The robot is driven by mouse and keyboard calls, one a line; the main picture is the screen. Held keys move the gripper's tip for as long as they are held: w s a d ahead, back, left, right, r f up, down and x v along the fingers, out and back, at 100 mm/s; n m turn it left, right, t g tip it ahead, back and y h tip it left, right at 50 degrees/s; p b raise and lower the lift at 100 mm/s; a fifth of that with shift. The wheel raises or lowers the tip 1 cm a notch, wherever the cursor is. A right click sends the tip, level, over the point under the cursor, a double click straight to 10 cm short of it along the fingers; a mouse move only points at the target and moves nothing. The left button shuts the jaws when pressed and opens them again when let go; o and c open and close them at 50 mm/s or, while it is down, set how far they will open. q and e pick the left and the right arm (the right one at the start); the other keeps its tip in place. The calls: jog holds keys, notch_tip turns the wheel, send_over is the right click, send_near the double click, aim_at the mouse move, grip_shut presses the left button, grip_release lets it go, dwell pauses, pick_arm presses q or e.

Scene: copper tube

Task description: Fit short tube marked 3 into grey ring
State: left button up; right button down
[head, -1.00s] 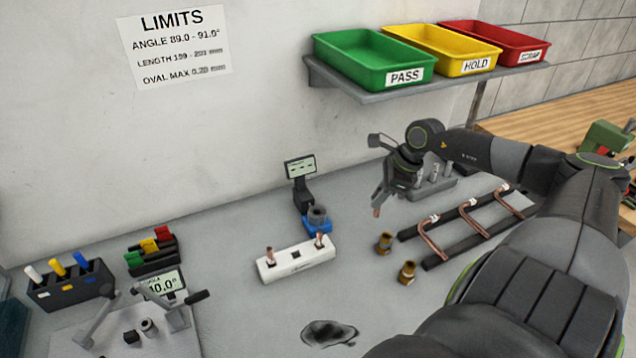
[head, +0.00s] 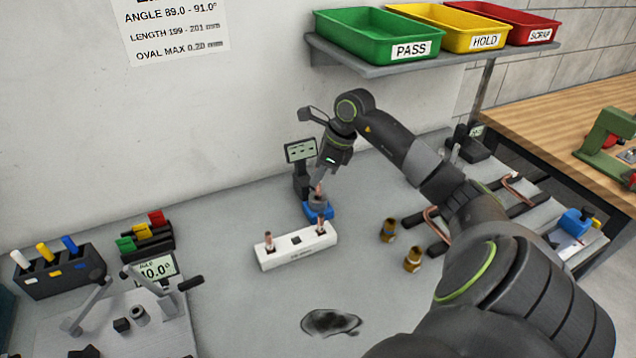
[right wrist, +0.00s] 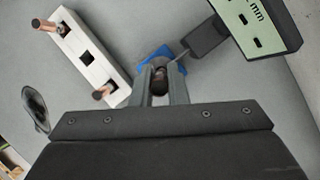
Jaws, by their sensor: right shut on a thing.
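My right gripper (head: 318,183) points down over the blue gauge base (head: 318,213) and is shut on a short copper tube (head: 318,189). A mark on this tube cannot be read. The grey ring (head: 317,200) sits on the blue base, right below the tube; I cannot tell whether the tube's lower end is above the ring or inside it. In the right wrist view the two fingers close around the dark tube end (right wrist: 160,87), with the blue base (right wrist: 147,77) behind. My left gripper is not in view.
A white block (head: 296,250) in front of the gauge holds two short copper tubes, with an empty middle hole. The gauge's display (head: 300,150) shows dashes. Two brass fittings (head: 388,231) stand to the right.

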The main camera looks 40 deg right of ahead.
aim_at(318, 195)
notch_tip(318, 195, down, 3)
jog(key=shift+r+b, duration=0.1)
jog(key=shift+b, duration=0.35)
jog(key=shift+f, duration=0.35)
jog(key=shift+f, duration=0.1)
jog(key=c, duration=1.4)
grip_release()
jog(key=shift+c, duration=0.2)
